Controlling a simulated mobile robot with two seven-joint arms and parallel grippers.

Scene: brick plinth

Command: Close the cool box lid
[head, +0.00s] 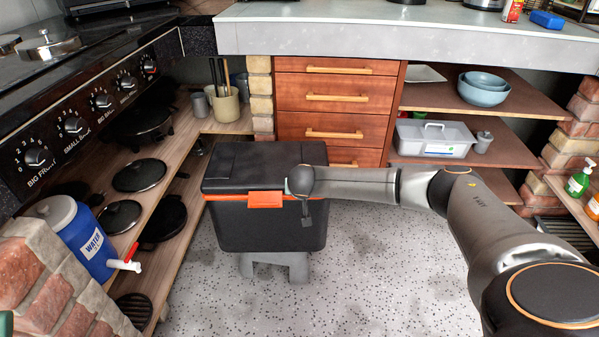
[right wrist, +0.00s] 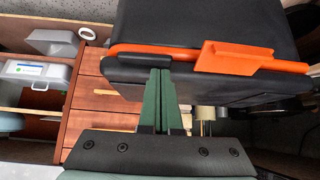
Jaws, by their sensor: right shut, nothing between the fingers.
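The cool box (head: 265,228) is black and stands on a grey stand on the floor in the head view. Its black lid (head: 240,165) lies down over the box top, with an orange latch (head: 265,197) at the front edge. I cannot tell if a small gap is left under the lid. The lid's orange trim and latch (right wrist: 235,58) also show close up in the right wrist view. My right gripper (head: 307,220) is at the box's front right corner, shut and empty. Its green fingers (right wrist: 162,85) reach the dark edge beside the orange trim.
Wooden drawers (head: 335,100) stand behind the box, with open shelves (head: 455,145) to their right. A stove and a shelf with pans (head: 140,175) are on the left, with a blue water jug (head: 75,240) in front. The speckled floor (head: 370,270) is clear to the right.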

